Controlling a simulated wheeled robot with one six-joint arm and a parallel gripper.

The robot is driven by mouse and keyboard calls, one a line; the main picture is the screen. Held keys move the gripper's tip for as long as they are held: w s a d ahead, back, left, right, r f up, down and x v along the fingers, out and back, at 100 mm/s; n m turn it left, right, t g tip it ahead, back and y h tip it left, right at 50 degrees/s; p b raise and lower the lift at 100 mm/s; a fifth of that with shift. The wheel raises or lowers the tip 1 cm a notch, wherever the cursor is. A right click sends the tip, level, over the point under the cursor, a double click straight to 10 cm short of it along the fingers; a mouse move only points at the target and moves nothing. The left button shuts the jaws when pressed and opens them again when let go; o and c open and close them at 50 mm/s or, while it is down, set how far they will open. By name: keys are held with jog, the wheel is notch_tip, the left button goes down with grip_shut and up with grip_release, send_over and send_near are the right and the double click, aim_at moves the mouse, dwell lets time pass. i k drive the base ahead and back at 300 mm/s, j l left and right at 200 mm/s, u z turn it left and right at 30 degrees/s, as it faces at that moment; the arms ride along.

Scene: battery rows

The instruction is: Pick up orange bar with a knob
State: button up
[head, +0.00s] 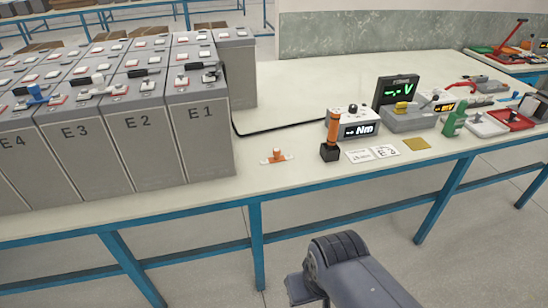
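A small orange bar with a knob (276,157) lies flat on the bench top near its front edge, just right of the battery cell marked E1 (204,135). Its knob stands up from the middle, and its ends look pale. Nothing covers it. Part of my arm shows at the bottom of the head view, in front of and below the bench, well apart from the bar. My gripper's fingers are not in view.
Grey battery cells fill the left. The bench top (255,180) around the bar is clear.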

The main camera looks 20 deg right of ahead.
aim_at(277, 158)
jog(key=i+z, duration=0.2)
jog(key=i, duration=0.35)
jog(key=i+j+z, duration=0.15)
jog(key=i, duration=0.4)
